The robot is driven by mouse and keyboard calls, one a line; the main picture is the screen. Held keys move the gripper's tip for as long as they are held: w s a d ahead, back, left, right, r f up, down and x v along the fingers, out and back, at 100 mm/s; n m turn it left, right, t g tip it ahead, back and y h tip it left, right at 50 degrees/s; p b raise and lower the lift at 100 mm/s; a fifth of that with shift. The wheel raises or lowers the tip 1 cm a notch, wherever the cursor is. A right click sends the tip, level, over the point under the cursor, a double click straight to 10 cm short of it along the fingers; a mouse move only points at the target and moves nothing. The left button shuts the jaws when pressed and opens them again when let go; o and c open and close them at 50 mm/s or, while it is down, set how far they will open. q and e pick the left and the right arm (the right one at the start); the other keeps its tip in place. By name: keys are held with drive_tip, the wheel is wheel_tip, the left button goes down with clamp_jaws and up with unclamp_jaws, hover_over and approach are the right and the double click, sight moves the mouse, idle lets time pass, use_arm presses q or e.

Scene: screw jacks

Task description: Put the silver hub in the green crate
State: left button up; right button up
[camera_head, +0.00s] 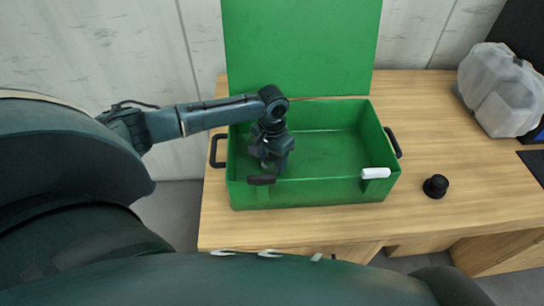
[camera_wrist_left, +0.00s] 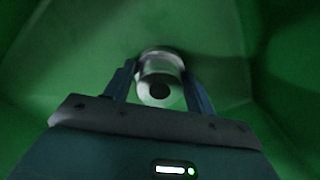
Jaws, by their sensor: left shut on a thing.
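The green crate (camera_head: 320,196) stands open on the wooden table in the head view, its lid raised at the back. My left arm reaches in over the crate's left part, and my left gripper (camera_head: 268,165) is down inside it. In the left wrist view the silver hub (camera_wrist_left: 161,65) is between the two fingers of my left gripper (camera_wrist_left: 161,88), which is shut on it. Green crate walls (camera_wrist_left: 60,60) surround it there. In the head view the hub is hidden by the gripper. Whether the hub touches the crate floor I cannot tell. My right gripper is not in view.
A black knob-like part (camera_head: 436,186) sits on the wooden table (camera_head: 440,130) right of the crate. A translucent plastic container (camera_head: 500,92) stands at the far right. The crate has dark side handles and front latches. The crate's right half looks empty.

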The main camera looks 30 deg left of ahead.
sight(272, 155)
use_arm(q)
drive_tip(key=o, duration=1.4)
drive_tip(key=shift+f, duration=0.1)
wheel_tip(272, 155, up, 12)
drive_tip(key=shift+r, duration=0.2)
